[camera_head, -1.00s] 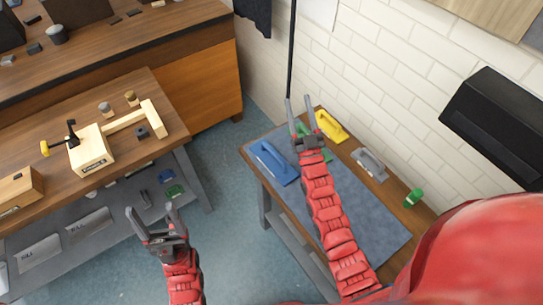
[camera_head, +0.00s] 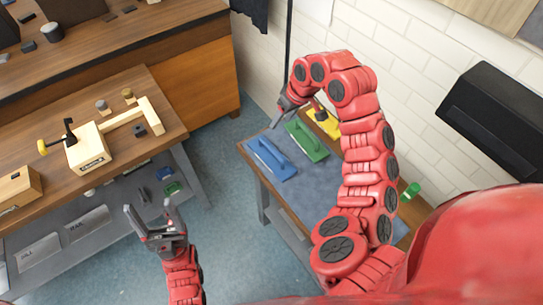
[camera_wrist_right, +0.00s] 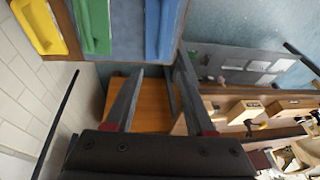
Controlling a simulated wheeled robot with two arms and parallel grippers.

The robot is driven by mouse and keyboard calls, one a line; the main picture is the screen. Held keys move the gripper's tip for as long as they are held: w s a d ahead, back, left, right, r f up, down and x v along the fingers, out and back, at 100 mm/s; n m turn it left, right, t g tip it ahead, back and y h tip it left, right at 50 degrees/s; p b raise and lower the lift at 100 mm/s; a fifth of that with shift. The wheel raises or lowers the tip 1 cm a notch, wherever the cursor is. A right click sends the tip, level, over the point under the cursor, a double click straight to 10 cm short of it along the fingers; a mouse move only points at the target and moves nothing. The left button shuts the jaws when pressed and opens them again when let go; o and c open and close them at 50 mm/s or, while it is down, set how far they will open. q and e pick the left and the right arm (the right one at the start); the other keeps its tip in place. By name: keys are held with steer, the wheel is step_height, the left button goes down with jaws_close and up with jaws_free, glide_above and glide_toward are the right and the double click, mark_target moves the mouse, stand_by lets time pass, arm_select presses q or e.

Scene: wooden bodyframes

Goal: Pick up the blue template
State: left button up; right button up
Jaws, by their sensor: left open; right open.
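The blue template (camera_head: 272,158) is a flat plate with a raised handle. It lies on the grey mat at the left end of the small wall-side table, and its blue surface also shows at the top of the right wrist view (camera_wrist_right: 168,28). My right gripper (camera_head: 279,117) is open and empty, beyond the blue template near the table's far edge, and apart from it. In the right wrist view its two fingers (camera_wrist_right: 158,72) are spread with nothing between them. My left gripper (camera_head: 148,207) is open and empty, low at the left, far from the template.
A green template (camera_head: 307,142) and a yellow template (camera_head: 323,122) lie to the right of the blue one. A green bottle (camera_head: 411,190) stands farther right. A workbench (camera_head: 110,175) with a wooden frame stands left. A dark vertical pole (camera_head: 287,60) rises behind the table.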

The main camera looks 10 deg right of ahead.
steer(key=s, duration=0.2)
steer(key=b, duration=0.5)
glide_toward(272, 149)
steer(key=shift+g, duration=0.4)
steer(key=x, duration=0.3)
steer(key=a+x, duration=0.1)
steer(key=x, duration=0.1)
steer(key=shift+w+f, duration=0.1)
steer(key=shift+w, duration=0.3)
steer(key=shift+f+p, duration=0.55)
steer(key=shift+p, duration=0.05)
steer(key=x, duration=0.1)
steer(key=p+x, duration=0.1)
steer(key=x, duration=0.1)
steer(key=shift+d+f, duration=0.15)
steer(key=shift+d, duration=0.1)
steer(key=shift+w+f, duration=0.2)
steer(key=shift+f, duration=0.3)
jaws_close()
